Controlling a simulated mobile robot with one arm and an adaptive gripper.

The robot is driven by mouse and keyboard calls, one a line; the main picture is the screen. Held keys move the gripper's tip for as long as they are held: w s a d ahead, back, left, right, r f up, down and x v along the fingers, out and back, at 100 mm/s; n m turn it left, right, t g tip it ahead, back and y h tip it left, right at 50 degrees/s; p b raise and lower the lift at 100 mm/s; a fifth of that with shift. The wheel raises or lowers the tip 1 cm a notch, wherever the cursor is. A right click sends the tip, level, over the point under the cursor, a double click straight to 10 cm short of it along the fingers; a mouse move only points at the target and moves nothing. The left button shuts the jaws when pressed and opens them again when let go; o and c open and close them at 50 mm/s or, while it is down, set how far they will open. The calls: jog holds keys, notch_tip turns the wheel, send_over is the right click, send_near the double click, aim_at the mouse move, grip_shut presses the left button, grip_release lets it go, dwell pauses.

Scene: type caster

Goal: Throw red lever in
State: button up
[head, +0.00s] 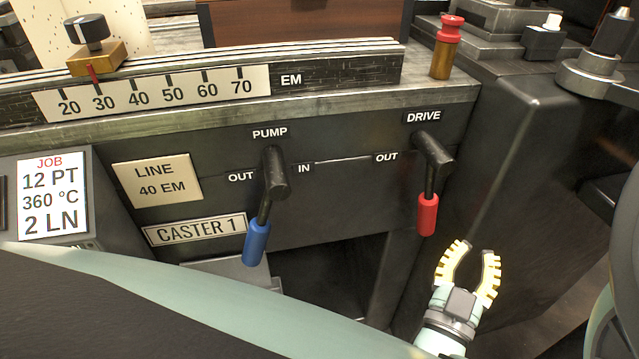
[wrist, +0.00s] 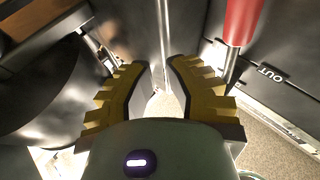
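The red lever (head: 428,214) hangs from a dark pivot under the DRIVE label on the machine's front panel. It tilts slightly, its red grip low and near the OUT label; the pivot arm covers the area to its right. In the wrist view the red grip (wrist: 242,20) shows at the upper right, beside the fingers. My gripper (head: 468,250) is open and empty, to the right of and a little below the red grip, apart from it. In the wrist view my gripper (wrist: 158,72) has a clear gap between its yellow toothed fingers.
A blue lever (head: 256,242) hangs under the PUMP label to the left. A red-topped brass knob (head: 446,48) stands on the ledge above the red lever. A dark machine body (head: 520,160) lies to the right. There is open space below the panel.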

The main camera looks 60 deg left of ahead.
aim_at(429, 194)
jog(key=s+f+n, duration=0.1)
jog(key=f, duration=0.1)
jog(key=s+f+n+h, duration=0.1)
jog(key=f+n, duration=0.1)
jog(key=s+f+n+h, duration=0.1)
jog(key=f, duration=0.1)
jog(key=shift+s+a+f, duration=0.25)
jog(key=shift+a+f, duration=0.1)
jog(key=shift+f, duration=0.05)
grip_shut()
jog(key=s+a+r+n+g+h, duration=0.1)
jog(key=s+a+r+n+h, duration=0.15)
jog(key=s+a+n, duration=0.85)
jog(key=shift+n, duration=0.7)
jog(key=x, duration=0.4)
jog(key=f+x, duration=0.1)
jog(key=x, duration=0.2)
jog(key=a+x, duration=0.1)
jog(key=x, duration=0.3)
jog(key=shift+w+a+f, duration=0.1)
jog(key=shift+w, duration=0.15)
jog(key=shift+w+d+r, duration=0.15)
jog(key=shift+w+d, duration=0.3)
jog(key=shift+w, duration=0.25)
jog(key=shift+w+d+r, duration=0.15)
jog(key=shift+w+d, duration=0.35)
jog(key=shift+w, duration=0.2)
jog(key=shift+w, duration=0.1)
